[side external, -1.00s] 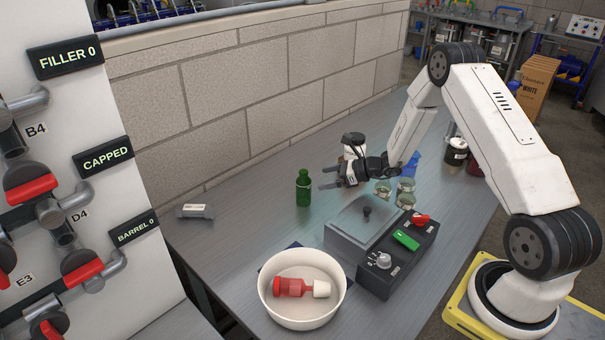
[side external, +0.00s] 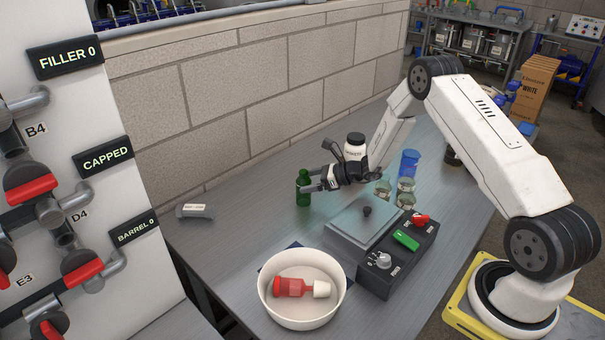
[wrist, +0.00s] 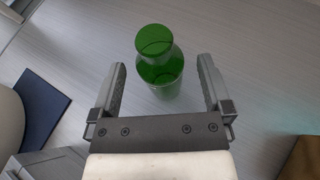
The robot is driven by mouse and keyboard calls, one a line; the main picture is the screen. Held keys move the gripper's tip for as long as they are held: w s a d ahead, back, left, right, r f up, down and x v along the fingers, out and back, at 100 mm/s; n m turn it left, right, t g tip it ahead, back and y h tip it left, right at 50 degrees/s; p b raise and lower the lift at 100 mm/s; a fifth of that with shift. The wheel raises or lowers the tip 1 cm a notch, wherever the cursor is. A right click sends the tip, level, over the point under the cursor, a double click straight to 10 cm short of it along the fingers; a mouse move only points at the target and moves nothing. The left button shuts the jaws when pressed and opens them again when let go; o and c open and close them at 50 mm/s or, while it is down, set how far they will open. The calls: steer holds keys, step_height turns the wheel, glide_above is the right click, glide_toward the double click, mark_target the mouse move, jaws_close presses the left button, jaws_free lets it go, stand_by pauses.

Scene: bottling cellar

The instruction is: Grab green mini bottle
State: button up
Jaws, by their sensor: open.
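The green mini bottle (side external: 303,189) stands upright on the grey table, left of my gripper (side external: 314,180) in the side view. In the wrist view the bottle (wrist: 158,65) stands ahead, between the lines of the two open fingers. My gripper (wrist: 160,80) is open, with a finger on either side of the bottle's lower part and a gap on each side. The side view shows the fingertips at the bottle, overlapping it; I cannot tell there whether they touch it.
A white bowl (side external: 271,310) holds a red and white bottle (side external: 292,287). Glass jars (side external: 405,186) and a blue cup (side external: 409,162) stand to the right. A small label block (side external: 195,211) lies left.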

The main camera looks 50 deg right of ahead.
steer(key=shift+x, duration=1.2)
jaws_close()
steer(key=shift+r, duration=0.2)
steer(key=shift+r, duration=0.8)
steer(key=s+a+r, duration=0.2)
steer(key=s+r, duration=0.9)
steer(key=s, duration=0.2)
steer(key=shift+s+a, duration=0.2)
steer(key=shift+s, duration=0.2)
